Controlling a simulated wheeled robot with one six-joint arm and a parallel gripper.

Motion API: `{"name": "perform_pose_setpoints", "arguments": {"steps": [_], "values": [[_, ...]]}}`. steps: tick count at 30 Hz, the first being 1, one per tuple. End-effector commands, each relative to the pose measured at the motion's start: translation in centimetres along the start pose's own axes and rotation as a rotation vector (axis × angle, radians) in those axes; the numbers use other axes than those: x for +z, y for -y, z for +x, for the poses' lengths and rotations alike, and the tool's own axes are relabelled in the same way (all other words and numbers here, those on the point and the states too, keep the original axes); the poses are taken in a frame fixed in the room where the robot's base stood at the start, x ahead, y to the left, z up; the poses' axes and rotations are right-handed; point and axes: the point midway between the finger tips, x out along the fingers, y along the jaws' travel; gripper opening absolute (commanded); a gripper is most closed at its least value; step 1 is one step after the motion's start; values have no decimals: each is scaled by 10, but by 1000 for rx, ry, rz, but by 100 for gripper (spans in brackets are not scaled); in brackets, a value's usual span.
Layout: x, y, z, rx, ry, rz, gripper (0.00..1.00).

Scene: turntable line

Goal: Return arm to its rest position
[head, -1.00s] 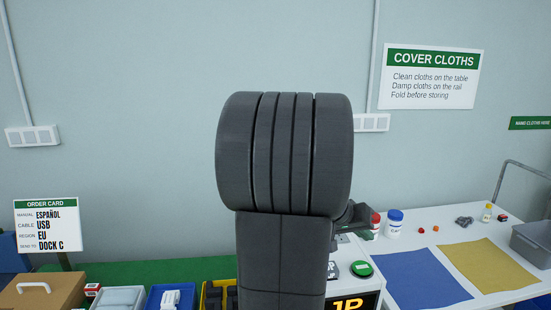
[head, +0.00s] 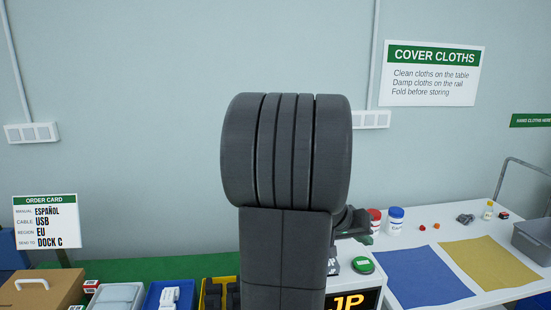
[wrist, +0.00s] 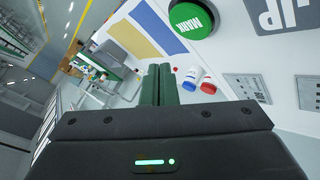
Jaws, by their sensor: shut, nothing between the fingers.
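My gripper (wrist: 156,84) shows in the wrist view with its two green fingers together and nothing between them. It is held in the air, pointing toward the white table side. In the head view my own dark grey arm fills the middle, and only a small part of my gripper (head: 366,238) shows at its right, near the jars. The rest of the gripper is hidden behind the arm.
A round green button (wrist: 190,18) sits on the white surface. White jars with red (head: 373,222) and blue (head: 396,214) lids stand on the right. A blue cloth (head: 412,277) and a yellow cloth (head: 488,262) lie flat. A brown box (head: 40,296) and blue bins stand left.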

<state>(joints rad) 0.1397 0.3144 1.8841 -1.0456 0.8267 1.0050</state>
Motion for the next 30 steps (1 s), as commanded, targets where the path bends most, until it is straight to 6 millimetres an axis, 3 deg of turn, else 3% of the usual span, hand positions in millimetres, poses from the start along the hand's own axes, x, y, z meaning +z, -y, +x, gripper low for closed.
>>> {"name": "perform_pose_setpoints", "arguments": {"steps": [1, 12, 15, 18, 30], "values": [[5, 5, 7, 0, -1, 2, 0], [8, 8, 11, -1, -2, 2, 0], [-9, -8, -12, -2, -2, 2, 0], [9, 8, 12, 0, 3, -1, 0], [-1, -1, -1, 1, 2, -2, 0]]}}
